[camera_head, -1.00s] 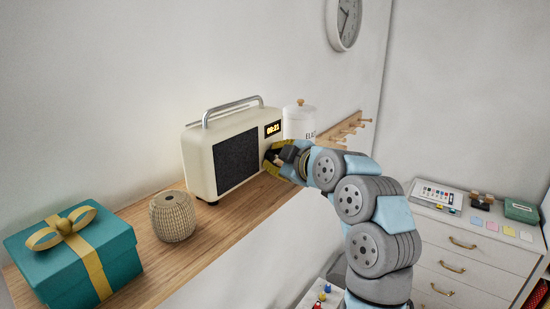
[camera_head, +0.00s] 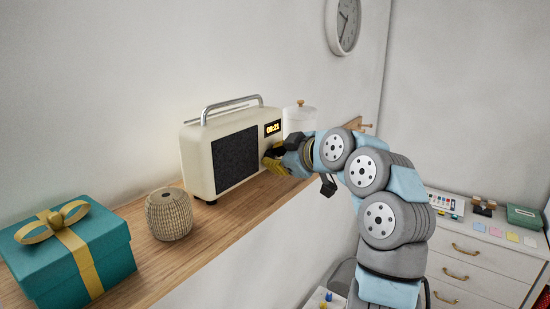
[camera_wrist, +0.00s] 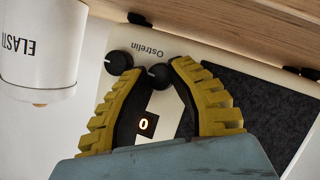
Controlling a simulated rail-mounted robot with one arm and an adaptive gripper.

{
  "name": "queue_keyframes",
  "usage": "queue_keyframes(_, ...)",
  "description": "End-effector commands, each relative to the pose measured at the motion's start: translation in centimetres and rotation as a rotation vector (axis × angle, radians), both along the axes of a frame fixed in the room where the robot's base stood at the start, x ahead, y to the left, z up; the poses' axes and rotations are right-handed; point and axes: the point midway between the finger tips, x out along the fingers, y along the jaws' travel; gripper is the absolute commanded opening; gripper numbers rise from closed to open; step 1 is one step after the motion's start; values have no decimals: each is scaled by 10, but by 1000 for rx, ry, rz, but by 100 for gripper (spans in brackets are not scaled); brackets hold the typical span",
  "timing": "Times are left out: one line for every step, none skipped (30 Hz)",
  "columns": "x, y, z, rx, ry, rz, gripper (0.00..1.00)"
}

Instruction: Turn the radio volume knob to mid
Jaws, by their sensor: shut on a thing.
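The cream radio (camera_head: 199,165) stands on the wooden shelf, with a dark speaker grille and a lit display (camera_head: 272,128). In the wrist view its front face (camera_wrist: 180,50) appears upside down, with two black knobs. One knob (camera_wrist: 159,76) sits between my fingertips; the other knob (camera_wrist: 119,63) lies just beside the left fingertip. My gripper (camera_head: 273,160), with yellow fingers, is at the radio's lower right front. In the wrist view my gripper (camera_wrist: 155,74) is shut on the knob between its fingertips. The knob's pointer angle cannot be read, and no volume label is legible.
A white canister (camera_head: 300,118) stands right of the radio, close to my gripper; it also shows in the wrist view (camera_wrist: 40,45). A peg rack (camera_head: 352,124) is behind.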

Motion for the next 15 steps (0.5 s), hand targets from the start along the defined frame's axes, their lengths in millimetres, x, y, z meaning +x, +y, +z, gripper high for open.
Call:
queue_keyframes(1, 0, -2, -1, 4, -1, 0)
queue_keyframes(1, 0, -2, -1, 4, -1, 25)
queue_keyframes(0, 0, -2, -1, 4, -1, 36)
queue_keyframes(0, 0, -2, -1, 4, -1, 45)
queue_keyframes(0, 0, -2, -1, 4, -1, 53)
queue_keyframes(0, 0, -2, 0, 3, 0, 55)
queue_keyframes(0, 0, -2, -1, 3, 0, 55)
queue_keyframes(0, 0, -2, -1, 3, 0, 55)
queue_keyframes(0, 0, -2, -1, 3, 0, 55)
queue_keyframes(0, 0, -1, -1, 2, -1, 55)
queue_keyframes(0, 0, -1, 0, 2, 0, 55)
queue_keyframes(0, 0, -1, 0, 2, 0, 55)
queue_keyframes(0, 0, -1, 0, 2, 0, 55)
queue_keyframes(0, 0, -1, -1, 1, 0, 55)
queue_keyframes(-1, -1, 0, -1, 1, 0, 55)
